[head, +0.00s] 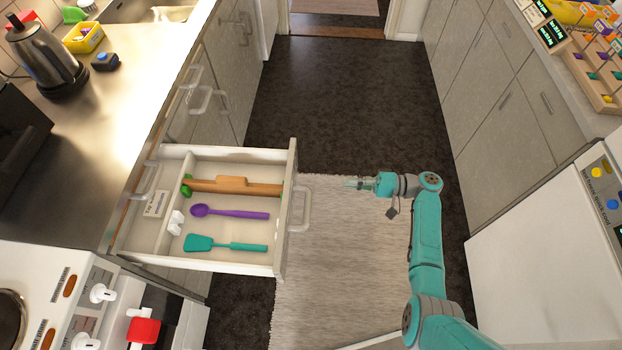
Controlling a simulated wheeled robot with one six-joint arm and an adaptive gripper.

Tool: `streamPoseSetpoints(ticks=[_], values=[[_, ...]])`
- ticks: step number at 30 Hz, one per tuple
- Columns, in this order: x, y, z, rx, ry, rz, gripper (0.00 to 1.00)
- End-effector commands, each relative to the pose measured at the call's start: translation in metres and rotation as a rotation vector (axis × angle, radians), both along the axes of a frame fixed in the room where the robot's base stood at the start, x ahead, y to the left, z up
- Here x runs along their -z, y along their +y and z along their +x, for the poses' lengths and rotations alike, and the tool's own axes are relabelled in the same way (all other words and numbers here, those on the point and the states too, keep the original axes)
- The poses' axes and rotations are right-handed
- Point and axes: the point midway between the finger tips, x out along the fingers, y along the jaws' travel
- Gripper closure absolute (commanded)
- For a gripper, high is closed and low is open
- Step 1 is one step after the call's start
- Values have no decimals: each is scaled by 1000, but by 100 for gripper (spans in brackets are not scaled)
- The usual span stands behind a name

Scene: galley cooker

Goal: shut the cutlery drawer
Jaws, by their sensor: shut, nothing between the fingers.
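The cutlery drawer (283,262) is pulled well out from the left counter. Its front faces right and carries a pale bar handle (302,208). Inside lie a wooden rolling pin or board (235,186), a purple spoon (230,213) and a teal spatula (225,244), with a small white item (176,223) near the left end. My gripper (350,183) is shut and empty. It is to the right of the drawer front, pointing left at it, with a gap between its tips and the handle.
A cooker (85,300) with white knobs and a red-handled part (143,330) stands just in front of the drawer. A kettle (45,55) is on the left counter. A pale rug (330,270) covers the aisle floor. A white appliance (540,240) stands at the right.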

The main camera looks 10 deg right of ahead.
Motion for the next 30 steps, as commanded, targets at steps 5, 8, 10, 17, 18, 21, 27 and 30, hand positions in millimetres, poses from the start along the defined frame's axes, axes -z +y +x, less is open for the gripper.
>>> streamPoseSetpoints(ticks=[5,8,10,17,18,21,27,30], values=[[0,15,4,-4,-2,2,100],[-1,31,10,-5,-2,2,100],[0,44,13,-5,-1,2,100],[0,85,26,-5,0,1,100],[0,92,29,-5,1,0,100],[0,107,34,-4,0,0,100],[0,127,41,-2,0,1,100],[0,131,42,-1,0,1,100]])
